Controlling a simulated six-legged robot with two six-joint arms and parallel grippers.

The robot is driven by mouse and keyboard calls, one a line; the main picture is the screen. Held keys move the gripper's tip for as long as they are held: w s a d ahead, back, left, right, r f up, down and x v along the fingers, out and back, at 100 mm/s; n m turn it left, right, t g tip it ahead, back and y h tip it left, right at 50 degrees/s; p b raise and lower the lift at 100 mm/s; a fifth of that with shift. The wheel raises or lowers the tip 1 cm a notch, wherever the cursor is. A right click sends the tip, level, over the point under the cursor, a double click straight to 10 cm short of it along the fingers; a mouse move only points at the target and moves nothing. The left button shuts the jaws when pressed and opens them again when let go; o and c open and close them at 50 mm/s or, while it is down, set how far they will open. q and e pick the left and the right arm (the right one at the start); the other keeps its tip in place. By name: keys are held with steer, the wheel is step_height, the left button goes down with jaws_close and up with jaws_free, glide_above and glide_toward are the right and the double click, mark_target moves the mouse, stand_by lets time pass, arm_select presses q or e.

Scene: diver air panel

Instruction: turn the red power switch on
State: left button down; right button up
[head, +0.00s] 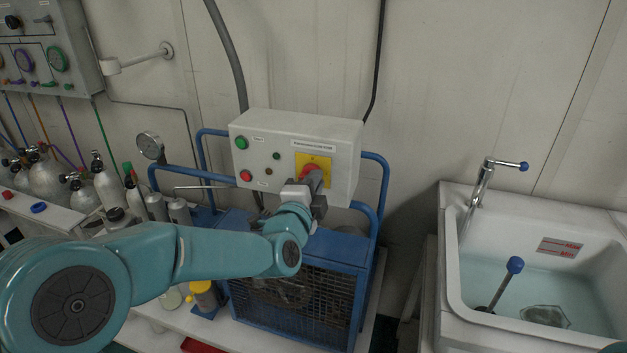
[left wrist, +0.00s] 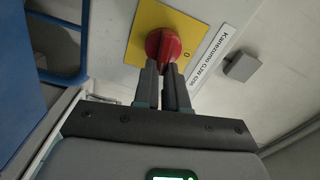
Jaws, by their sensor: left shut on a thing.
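The red power switch (head: 313,171) is a rotary knob on a yellow plate (head: 322,160) at the right side of the grey control box (head: 272,150). In the left wrist view the red knob (left wrist: 164,47) sits on its yellow plate (left wrist: 147,18), with a "0" mark at its right. My left gripper (head: 312,188) is at the switch in the head view. In the left wrist view its two fingers (left wrist: 162,77) are shut on the knob's near part. The fingers hide part of the knob. My right gripper does not show.
The box carries a green button (head: 241,143) and a red button (head: 246,176). Below it stands a blue-framed compressor (head: 300,305). Gas cylinders (head: 108,186) stand at left. A sink (head: 537,262) is at right. Blue rails (head: 381,185) flank the box.

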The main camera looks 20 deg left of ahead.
arm_select(q)
steer(key=shift+f+m, duration=0.15)
steer(key=shift+m, duration=0.95)
steer(key=c, duration=1.2)
jaws_free()
steer(key=s, duration=0.5)
steer(key=s+b, duration=0.1)
steer(key=s, duration=1)
steer(key=shift+s+a+b, duration=0.15)
steer(key=shift+a+b, duration=0.1)
steer(key=shift+b, duration=0.05)
